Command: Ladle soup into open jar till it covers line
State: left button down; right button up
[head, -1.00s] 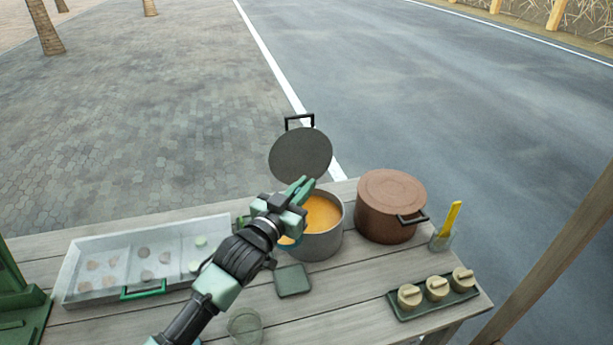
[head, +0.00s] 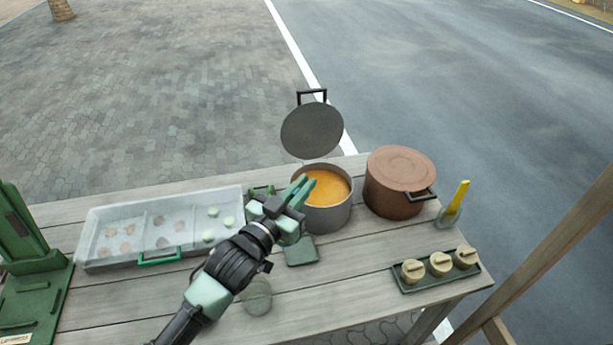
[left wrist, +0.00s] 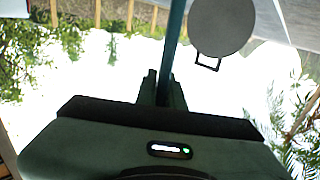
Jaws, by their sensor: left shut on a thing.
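The open grey pot (head: 322,219) holds orange soup (head: 328,187), and its round dark lid (head: 312,131) stands raised behind it. My left gripper (head: 300,190) is at the pot's left rim, shut on a teal-blue handle, probably the ladle's (left wrist: 175,32). The handle runs between the fingers in the left wrist view; the ladle's bowl cannot be made out. A clear round jar (head: 256,295) stands on the table below my left forearm; its fill line cannot be made out. My right gripper is out of view.
A brown lidded pot (head: 390,198) stands right of the soup pot. Beyond it are a glass with a yellow utensil (head: 455,202) and a tray with three beige lidded pieces (head: 440,264). A clear compartment tray (head: 120,222) is left. A green square mat (head: 301,251) lies in front.

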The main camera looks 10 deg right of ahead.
pick_arm(q)
jog(key=s+a+f+b, duration=0.45)
jog(key=s+a, duration=0.25)
jog(key=s, duration=0.4)
jog(key=w+a+f+n+b, duration=0.3)
jog(key=w+a+n+b, duration=0.4)
jog(key=n, duration=0.1)
jog(key=w+a+f+n+b, duration=0.3)
jog(key=w+a+n+b, duration=0.4)
jog(key=a+n, duration=0.1)
jog(key=shift+w+b, duration=0.25)
jog(key=shift+b, duration=0.15)
dwell(3.3)
